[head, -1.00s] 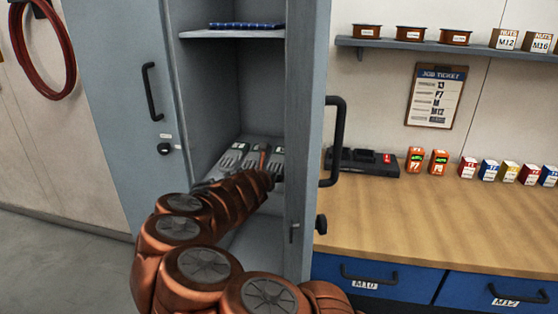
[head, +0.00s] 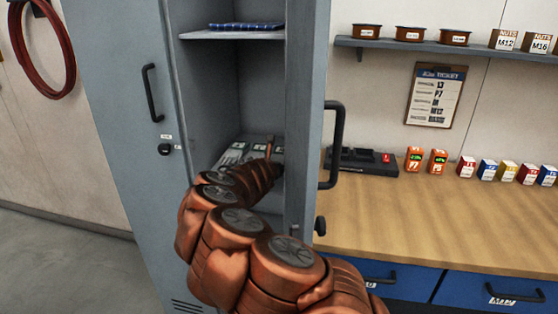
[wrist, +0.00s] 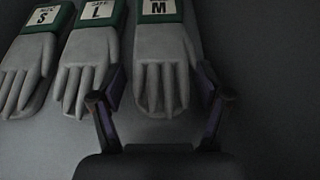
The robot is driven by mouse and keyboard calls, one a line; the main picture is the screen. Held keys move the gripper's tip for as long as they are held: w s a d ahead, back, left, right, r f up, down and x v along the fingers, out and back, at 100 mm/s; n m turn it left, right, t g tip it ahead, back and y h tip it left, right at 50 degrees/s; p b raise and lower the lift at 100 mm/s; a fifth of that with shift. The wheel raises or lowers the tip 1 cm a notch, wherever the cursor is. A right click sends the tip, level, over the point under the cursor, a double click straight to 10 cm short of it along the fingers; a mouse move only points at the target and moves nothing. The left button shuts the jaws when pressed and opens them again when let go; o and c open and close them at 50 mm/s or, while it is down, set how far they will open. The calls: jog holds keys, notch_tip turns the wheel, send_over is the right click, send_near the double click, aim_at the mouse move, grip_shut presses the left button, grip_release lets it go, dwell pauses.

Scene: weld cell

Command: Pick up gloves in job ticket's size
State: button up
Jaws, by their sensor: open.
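Three grey gloves with green cuffs lie side by side in the wrist view: the S glove (wrist: 33,55) at left, the L glove (wrist: 90,55) in the middle, the M glove (wrist: 160,60) at right. My gripper (wrist: 160,84) is open, its fingers on either side of the M glove's fingers; I cannot tell whether they touch. In the head view, the gloves (head: 231,154) lie on a lower shelf in the locker, partly hidden by my arm, which also hides my gripper. The job ticket (head: 435,95) hangs on the wall; its small lines are not surely readable.
The locker's open door edge (head: 306,130) and handle (head: 334,145) stand close right of my arm. An upper shelf (head: 232,35) holds a blue item. The workbench (head: 430,215) at right carries a black device, orange devices and several small boxes.

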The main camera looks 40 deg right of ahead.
aim_at(279, 160)
jog(key=shift+x, duration=1.35)
jog(key=shift+c, duration=0.3)
jog(key=c, duration=1)
